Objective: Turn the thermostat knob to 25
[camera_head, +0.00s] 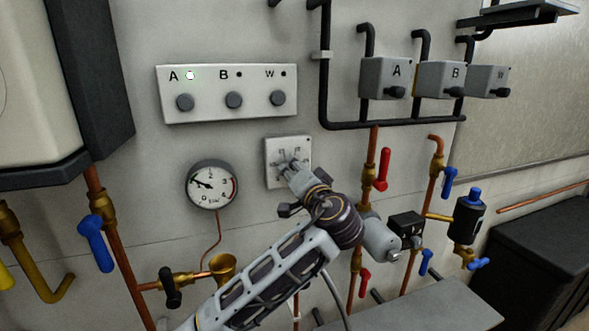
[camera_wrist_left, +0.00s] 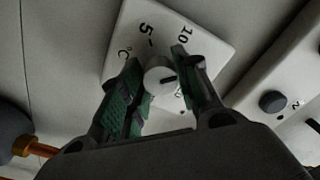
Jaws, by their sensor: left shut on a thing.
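The thermostat is a pale square plate (camera_head: 273,152) on the wall, under the right part of the A/B/W panel. In the left wrist view its plate (camera_wrist_left: 122,42) shows the marks 5, 10 and °C; other numbers are partly covered by a finger. The round white knob (camera_wrist_left: 158,76) carries a short dark line pointing to the right in that view. My left gripper (camera_head: 296,168) reaches it from below, with its green-padded fingers (camera_wrist_left: 160,88) on either side of the knob, shut on it. In the head view the gripper hides most of the knob. My right gripper is not in view.
A pressure gauge (camera_head: 211,185) hangs left of the thermostat, and a panel (camera_head: 227,84) with A lit green is above. Pipes with a red valve handle (camera_head: 383,168) stand close to the right. A blue handle (camera_head: 95,241) is at the far left.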

